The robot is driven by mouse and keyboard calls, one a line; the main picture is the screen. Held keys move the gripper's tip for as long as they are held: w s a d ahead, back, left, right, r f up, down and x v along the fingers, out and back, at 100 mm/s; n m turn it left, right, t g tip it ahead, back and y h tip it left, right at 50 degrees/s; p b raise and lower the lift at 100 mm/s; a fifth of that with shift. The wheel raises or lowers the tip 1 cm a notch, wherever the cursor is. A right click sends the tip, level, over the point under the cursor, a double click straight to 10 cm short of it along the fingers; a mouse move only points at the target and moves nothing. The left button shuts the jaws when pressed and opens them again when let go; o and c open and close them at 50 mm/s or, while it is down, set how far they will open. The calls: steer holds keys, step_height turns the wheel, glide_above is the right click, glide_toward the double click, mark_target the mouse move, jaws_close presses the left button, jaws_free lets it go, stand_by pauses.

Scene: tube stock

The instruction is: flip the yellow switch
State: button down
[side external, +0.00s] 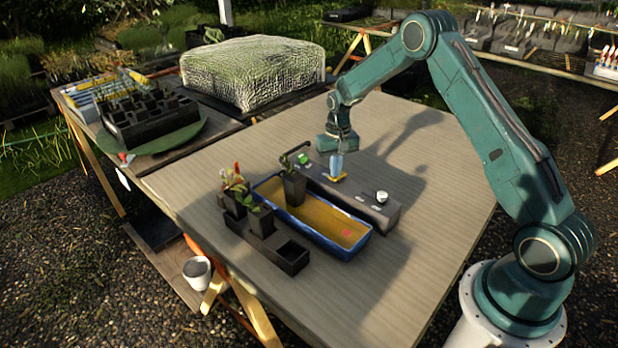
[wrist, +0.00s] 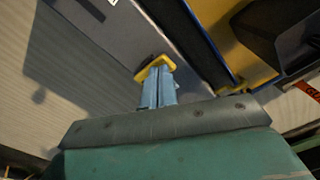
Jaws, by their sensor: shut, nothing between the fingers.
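The yellow switch (side external: 341,177) sits on top of the long grey control box (side external: 365,203), between a green control (side external: 303,158) and a white knob (side external: 382,196). In the wrist view the yellow switch (wrist: 147,72) shows as a yellow bracket-like piece with a dark part at its middle. My gripper (side external: 337,175) points down over the box, its pale blue fingers together and empty. In the wrist view the fingertips (wrist: 157,72) are right at the yellow piece and cover part of it. I cannot tell whether they touch it or which way the switch is set.
A blue-rimmed planter trough (side external: 355,246) with a yellowish inside lies beside the box. A dark pot with a seedling (side external: 294,187) stands at its far end. A black pot holder (side external: 267,245) with plants is at the front left. The table right of the box is clear.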

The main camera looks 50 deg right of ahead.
steer(key=shift+f, duration=0.35)
steer(key=shift+r, duration=0.2)
steer(key=shift+r, duration=3.35)
steer(key=shift+r, duration=0.1)
